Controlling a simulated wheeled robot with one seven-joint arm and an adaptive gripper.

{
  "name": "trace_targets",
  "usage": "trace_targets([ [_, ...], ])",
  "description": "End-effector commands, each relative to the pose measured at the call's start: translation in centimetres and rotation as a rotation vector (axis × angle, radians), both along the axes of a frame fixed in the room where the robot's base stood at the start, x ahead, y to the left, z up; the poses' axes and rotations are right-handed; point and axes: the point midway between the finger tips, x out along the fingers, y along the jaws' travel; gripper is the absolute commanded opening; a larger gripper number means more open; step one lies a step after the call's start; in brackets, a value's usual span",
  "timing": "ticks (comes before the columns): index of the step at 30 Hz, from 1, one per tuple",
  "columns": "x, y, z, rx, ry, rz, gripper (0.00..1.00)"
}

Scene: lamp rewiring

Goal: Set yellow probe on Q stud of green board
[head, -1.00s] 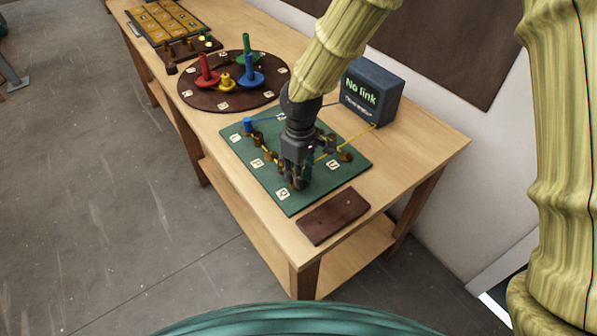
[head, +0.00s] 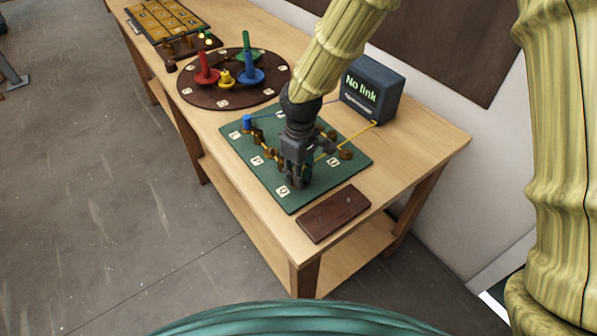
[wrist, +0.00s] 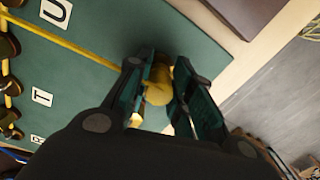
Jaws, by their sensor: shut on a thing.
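The green board (head: 318,193) lies on the bench with several brass studs and white letter tags. My gripper (head: 296,184) points down over its near part, close to the near tag (head: 283,190), whose letter I cannot read surely. In the wrist view my gripper (wrist: 168,92) is shut on the yellow probe (wrist: 158,84). The probe is hidden by the fingers in the head view. Its yellow cable (head: 352,137) runs to the dark box. The fingers hide whether the probe touches a stud. In the wrist view, U (wrist: 54,12) and T (wrist: 42,97) tags show.
A blue probe (head: 247,125) stands at the board's far left corner. The dark box (head: 372,90) reads "No link". A brown block (head: 333,214) lies near the board. A round dark tray (head: 205,97) with coloured pieces stands beyond.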

Motion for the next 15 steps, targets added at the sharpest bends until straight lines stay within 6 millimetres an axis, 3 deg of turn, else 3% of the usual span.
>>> trace_targets([
  [8, 0.0, 0.0, -0.45, 0.0, 0.0, 0.0, 0.0],
  [9, 0.01, -0.01, -0.46, 0.0, 0.0, 0.0, 0.24],
  [13, 0.0, 0.0, -0.43, 0.0, 0.0, 0.0, 0.48],
  [15, 0.0, 0.0, -0.43, 0.0, 0.0, 0.0, 0.48],
])
